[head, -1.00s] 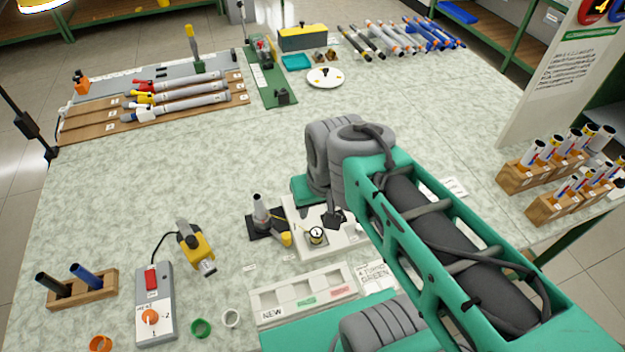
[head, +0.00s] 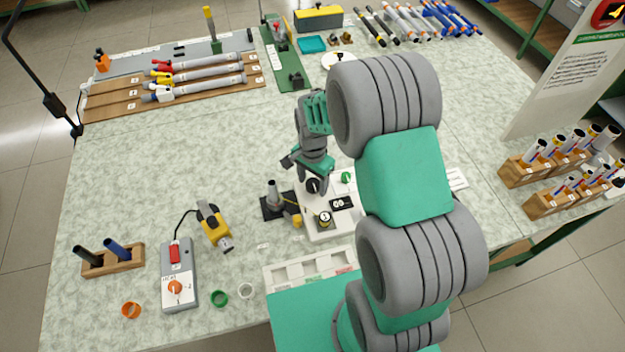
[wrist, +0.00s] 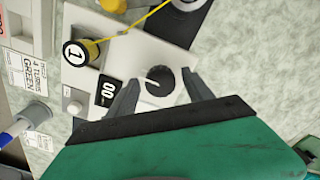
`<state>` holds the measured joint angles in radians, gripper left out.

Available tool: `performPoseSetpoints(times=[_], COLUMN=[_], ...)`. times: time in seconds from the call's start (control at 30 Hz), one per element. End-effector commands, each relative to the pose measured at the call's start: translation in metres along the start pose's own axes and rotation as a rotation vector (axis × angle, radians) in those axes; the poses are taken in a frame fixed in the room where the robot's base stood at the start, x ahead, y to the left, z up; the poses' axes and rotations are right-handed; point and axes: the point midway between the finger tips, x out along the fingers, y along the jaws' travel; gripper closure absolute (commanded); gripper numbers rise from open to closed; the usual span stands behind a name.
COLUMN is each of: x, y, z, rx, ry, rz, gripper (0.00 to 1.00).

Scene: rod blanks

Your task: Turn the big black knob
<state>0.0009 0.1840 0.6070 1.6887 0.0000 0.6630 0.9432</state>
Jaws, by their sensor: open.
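The big black knob (wrist: 159,82) is round with a white pointer line, on a white device panel (wrist: 133,56). In the head view the knob (head: 312,186) shows just below my gripper (head: 306,172). In the wrist view my gripper (wrist: 157,92) is open, with one grey finger on each side of the knob. I cannot tell whether the fingers touch it. A black display (wrist: 107,91) beside the knob reads 00. A spool marked 1 (wrist: 76,53) with a yellow strand stands on the same device.
A green knob (head: 346,177) sits on the device near my gripper. A grey post on a black base (head: 273,197) stands to the left.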

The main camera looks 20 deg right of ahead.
Motion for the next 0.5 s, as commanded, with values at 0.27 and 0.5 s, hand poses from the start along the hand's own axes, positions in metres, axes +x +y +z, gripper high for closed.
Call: performPoseSetpoints(times=[0.27, 0.5], x=[0.0028, 0.0025], y=[-0.0003, -0.0003], z=[0.0001, 0.0001], rx=[-0.001, -0.002], ry=[0.001, 0.001], rz=[-0.001, -0.001], gripper=[0.41, 0.61])
